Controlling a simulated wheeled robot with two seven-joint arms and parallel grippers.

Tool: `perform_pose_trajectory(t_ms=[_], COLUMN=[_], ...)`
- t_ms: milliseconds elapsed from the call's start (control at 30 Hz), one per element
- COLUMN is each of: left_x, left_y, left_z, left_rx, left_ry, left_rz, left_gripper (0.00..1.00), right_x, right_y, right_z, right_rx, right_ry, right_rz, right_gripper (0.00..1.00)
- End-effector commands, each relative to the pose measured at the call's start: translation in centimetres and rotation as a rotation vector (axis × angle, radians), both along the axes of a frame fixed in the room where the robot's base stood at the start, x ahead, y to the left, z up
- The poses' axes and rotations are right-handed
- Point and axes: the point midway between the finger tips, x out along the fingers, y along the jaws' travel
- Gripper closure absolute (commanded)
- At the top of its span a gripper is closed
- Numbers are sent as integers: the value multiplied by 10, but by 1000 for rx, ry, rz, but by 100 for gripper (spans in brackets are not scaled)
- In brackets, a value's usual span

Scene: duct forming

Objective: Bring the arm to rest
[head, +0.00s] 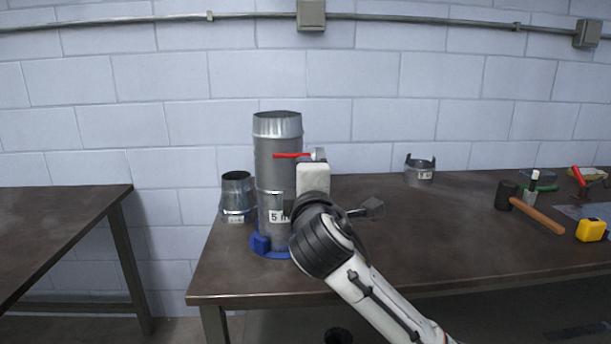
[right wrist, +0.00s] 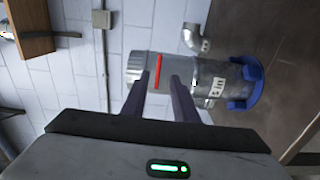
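A tall grey metal duct (head: 277,135) stands upright in a blue base (head: 268,250) near the left end of the workbench. A thin red strip (head: 288,155) lies across its upper part. My right arm comes in from the lower right, and my right gripper (head: 318,156) is in front of the duct's right side. In the right wrist view its two fingers (right wrist: 164,90) are apart, with the duct (right wrist: 205,78) beyond them and the red strip (right wrist: 157,72) showing between them. Whether a finger touches the duct is not clear. My left gripper is not in view.
A short metal fitting (head: 237,192) stands left of the duct. A low metal collar (head: 419,172) stands at the back of the bench (head: 420,235). A mallet (head: 530,210), a yellow tape measure (head: 590,230) and other tools lie at right. The bench's middle is mostly clear.

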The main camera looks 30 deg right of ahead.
Motion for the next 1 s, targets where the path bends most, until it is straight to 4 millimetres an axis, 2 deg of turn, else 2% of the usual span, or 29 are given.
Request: perform_pose_trajectory(t_ms=[300, 367, 467, 567, 633, 700, 767, 800, 867, 900, 967, 1000], left_x=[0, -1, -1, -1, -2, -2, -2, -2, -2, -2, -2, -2], left_y=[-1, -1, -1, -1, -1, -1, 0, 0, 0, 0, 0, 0], left_z=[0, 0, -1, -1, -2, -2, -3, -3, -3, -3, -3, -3], left_rx=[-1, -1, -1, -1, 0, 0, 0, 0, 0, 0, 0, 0], left_ry=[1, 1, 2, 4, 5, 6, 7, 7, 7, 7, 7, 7], left_rz=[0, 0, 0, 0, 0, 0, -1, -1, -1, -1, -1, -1], left_gripper=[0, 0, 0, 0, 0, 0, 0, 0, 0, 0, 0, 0], right_x=[1, 2, 5, 4, -2, -15, -29, -41, -63, -79, -107, -127], right_y=[1, 3, 14, 33, 50, 66, 81, 90, 104, 113, 126, 133], right_z=[-2, -11, -47, -109, -160, -210, -252, -278, -317, -342, -377, -399], right_rx=[2, 14, 68, 173, 274, 387, 490, 562, 675, 753, 873, 955], right_ry=[2, 12, 48, 110, 159, 205, 245, 269, 306, 327, 360, 379], right_rz=[3, 13, 56, 124, 172, 210, 234, 245, 251, 250, 238, 223], right_gripper=[73, 73, 73, 73, 73, 73, 73, 73, 73, 73, 73, 73])
